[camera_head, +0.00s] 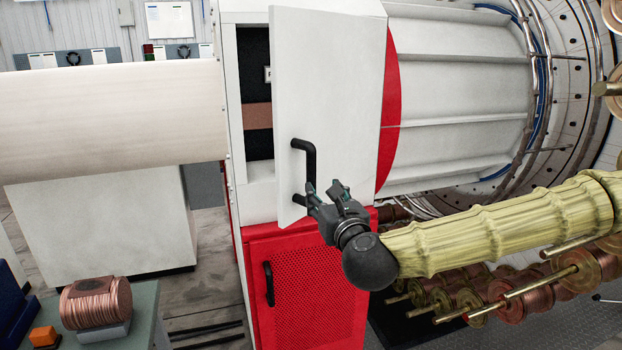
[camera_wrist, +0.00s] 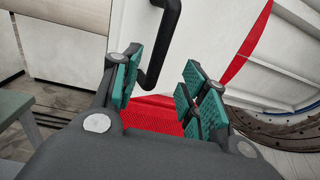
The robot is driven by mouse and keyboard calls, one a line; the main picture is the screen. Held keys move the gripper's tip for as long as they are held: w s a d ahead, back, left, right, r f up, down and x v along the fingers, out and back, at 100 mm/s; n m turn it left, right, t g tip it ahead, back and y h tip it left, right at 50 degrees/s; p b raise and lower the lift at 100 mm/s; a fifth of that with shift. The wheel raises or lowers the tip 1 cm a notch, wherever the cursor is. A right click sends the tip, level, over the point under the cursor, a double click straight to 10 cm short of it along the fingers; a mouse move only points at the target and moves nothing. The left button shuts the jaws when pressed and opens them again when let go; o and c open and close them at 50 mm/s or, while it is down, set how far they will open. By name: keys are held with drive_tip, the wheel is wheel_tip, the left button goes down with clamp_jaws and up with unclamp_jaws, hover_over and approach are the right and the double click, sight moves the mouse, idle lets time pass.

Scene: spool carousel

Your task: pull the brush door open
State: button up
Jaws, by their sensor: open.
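The brush door is a white panel (camera_head: 335,80) on the white and red cabinet. It stands ajar, with a dark interior and a brown band showing at its left. Its black bar handle (camera_head: 309,160) is near the door's lower left edge. My gripper (camera_head: 323,193) is open at the lower end of this handle. In the wrist view my gripper (camera_wrist: 160,85) has its teal-padded fingers spread. The handle (camera_wrist: 160,50) shows there between and beyond the fingertips, closer to the left finger. I cannot tell whether a finger touches it.
Below is a red perforated door (camera_head: 310,285) with its own black handle (camera_head: 268,284). A large pale roll (camera_head: 110,120) is at the left. Copper spools (camera_head: 500,300) fill the lower right. A copper coil (camera_head: 95,303) sits on a table at lower left.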

sight(312, 177)
drive_tip(key=p+x, duration=0.4)
drive_tip(key=x, duration=0.5)
drive_tip(key=shift+w+r, duration=0.1)
drive_tip(key=shift+x, duration=0.75)
clamp_jaws()
